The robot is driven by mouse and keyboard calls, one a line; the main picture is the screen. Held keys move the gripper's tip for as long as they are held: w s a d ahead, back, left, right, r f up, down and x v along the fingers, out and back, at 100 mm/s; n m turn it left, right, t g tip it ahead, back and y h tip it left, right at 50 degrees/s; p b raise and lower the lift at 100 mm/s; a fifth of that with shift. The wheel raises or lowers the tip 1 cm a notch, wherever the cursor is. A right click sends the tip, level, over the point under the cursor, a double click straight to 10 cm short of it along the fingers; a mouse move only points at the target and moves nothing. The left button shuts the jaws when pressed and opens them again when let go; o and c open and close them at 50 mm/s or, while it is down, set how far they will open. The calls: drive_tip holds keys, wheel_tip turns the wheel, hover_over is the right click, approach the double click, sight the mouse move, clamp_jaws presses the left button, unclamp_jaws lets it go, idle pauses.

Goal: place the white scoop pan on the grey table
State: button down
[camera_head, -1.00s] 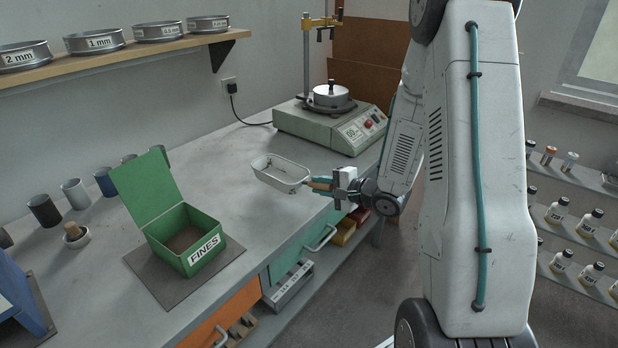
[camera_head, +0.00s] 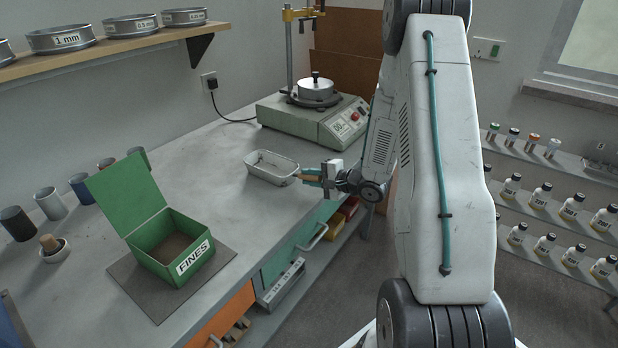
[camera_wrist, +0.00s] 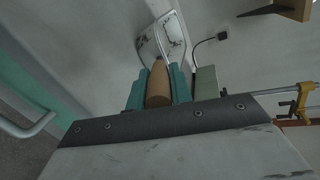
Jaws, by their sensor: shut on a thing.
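The white scoop pan (camera_head: 272,165) is a shallow white tray with dark scuffs and a wooden handle (camera_wrist: 159,84). It is at the middle of the grey table (camera_head: 205,165), in front of the green machine. My gripper (camera_head: 312,176) is shut on the handle, with teal fingers on both sides of it in the wrist view (camera_wrist: 158,88). The pan looks low over the table or resting on it; I cannot tell whether it touches. In the wrist view the pan (camera_wrist: 163,36) is partly hidden behind the handle and fingers.
An open green box (camera_head: 176,243) labelled FINES stands on a dark mat at the front left. A green machine (camera_head: 314,117) with a metal pot is at the back. Several small cups (camera_head: 50,203) line the wall.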

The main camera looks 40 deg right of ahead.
drive_tip(key=c, duration=1.3)
unclamp_jaws()
drive_tip(key=shift+f, duration=0.1)
drive_tip(key=shift+o, duration=0.2)
